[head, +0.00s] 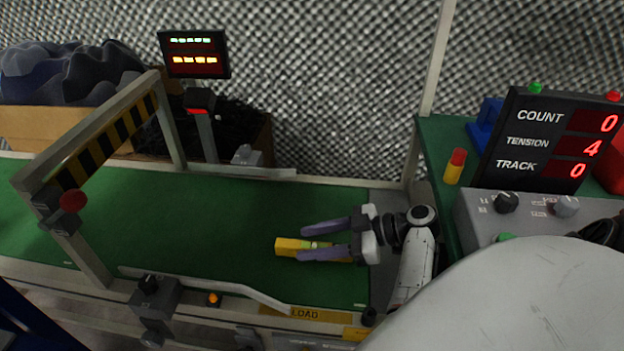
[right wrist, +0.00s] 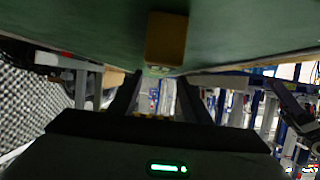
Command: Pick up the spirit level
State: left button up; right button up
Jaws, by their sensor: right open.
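The yellow spirit level (head: 288,246) lies on the green conveyor belt (head: 220,215), near the belt's right end. My right gripper (head: 306,242) is open, with its two purple-grey fingers on either side of the level in the head view. The fingers hide part of the level. In the right wrist view the level (right wrist: 166,38) shows as a yellow block against the green belt, ahead of the fingertips and roughly centred between the dark fingers. I cannot tell whether the fingers touch it. My left gripper is not in view.
A striped gate frame (head: 110,125) with a red button spans the belt at left. Metal guide rails (head: 215,284) edge the belt. A control box (head: 530,215) and a COUNT/TENSION/TRACK display (head: 545,143) stand at right. The belt left of the level is clear.

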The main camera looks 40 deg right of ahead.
aim_at(288, 243)
jog(key=b+x, duration=0.1)
jog(key=x, duration=0.2)
jog(key=b+x, duration=0.1)
jog(key=x, duration=0.3)
jog(key=shift+w+d, duration=0.1)
jog(key=shift+w, duration=0.25)
jog(key=shift+r, duration=0.1)
grip_shut()
